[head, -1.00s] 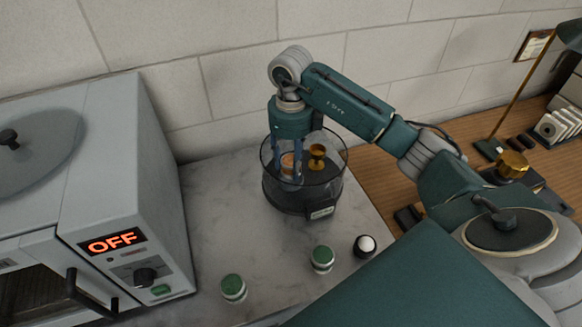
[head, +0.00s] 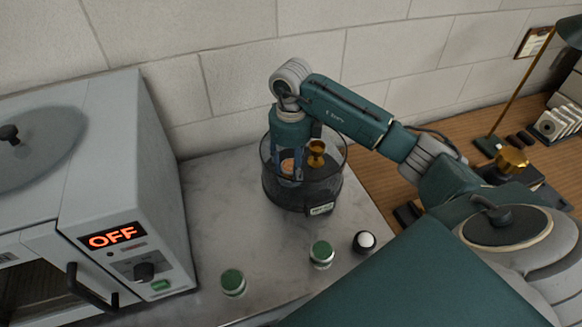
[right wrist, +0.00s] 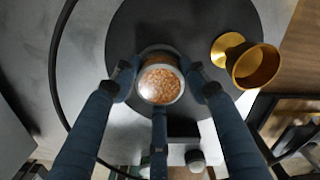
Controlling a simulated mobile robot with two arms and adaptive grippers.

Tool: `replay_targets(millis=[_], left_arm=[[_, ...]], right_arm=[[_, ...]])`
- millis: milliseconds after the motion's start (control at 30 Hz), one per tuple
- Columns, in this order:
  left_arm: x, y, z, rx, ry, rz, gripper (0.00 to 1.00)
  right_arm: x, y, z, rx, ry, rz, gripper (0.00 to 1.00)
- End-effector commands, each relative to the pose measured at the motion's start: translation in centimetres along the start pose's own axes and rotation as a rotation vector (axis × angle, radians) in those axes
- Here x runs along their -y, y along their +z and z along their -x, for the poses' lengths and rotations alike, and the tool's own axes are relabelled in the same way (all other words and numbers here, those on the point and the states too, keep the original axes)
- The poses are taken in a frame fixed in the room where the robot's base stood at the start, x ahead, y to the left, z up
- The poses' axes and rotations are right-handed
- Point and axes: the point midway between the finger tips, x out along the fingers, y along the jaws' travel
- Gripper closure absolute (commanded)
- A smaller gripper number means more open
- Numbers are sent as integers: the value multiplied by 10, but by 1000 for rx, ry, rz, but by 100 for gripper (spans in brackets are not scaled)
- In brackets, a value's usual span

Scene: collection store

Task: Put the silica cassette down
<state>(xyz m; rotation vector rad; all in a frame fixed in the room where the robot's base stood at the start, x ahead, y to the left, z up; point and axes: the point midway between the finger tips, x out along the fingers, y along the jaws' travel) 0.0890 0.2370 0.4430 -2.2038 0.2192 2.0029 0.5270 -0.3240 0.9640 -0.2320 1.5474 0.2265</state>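The silica cassette (right wrist: 160,84) is a small round holder with a light rim and orange beads. My right gripper (right wrist: 160,92) is shut on it, with fingers on both sides and one at the near side. In the head view the cassette (head: 287,166) shows between the fingers, inside the clear round jar (head: 285,194). It is over the left part of the jar's dark inner plate (right wrist: 130,32); I cannot tell whether it touches the plate. A gold goblet (head: 316,153) is in the jar to its right. My left gripper is not in view.
A grey oven (head: 130,180) showing OFF stands at the left. Two green-topped jars (head: 233,282) (head: 321,253) and a white-topped dark one (head: 364,242) stand in front on the marble slab (head: 215,215). A brass lamp (head: 521,90) is at the right.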

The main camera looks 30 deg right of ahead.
Motion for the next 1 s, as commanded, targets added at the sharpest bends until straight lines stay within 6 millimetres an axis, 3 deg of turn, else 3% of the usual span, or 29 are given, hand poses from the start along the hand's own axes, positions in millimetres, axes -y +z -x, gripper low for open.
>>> replay_targets(millis=[67, 667, 800, 867, 1000], left_arm=[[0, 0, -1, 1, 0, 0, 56], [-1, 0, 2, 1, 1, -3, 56], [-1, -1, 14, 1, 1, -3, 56], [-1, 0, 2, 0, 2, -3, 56], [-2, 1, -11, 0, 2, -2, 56]], right_arm=[[-3, -3, -7, -13, 4, 2, 41], [-2, -3, -2, -12, 4, 3, 41], [-2, -2, 14, -9, 3, 2, 41], [-1, 0, 20, -3, 0, 3, 41], [0, 0, 52, -1, -1, 3, 41]])
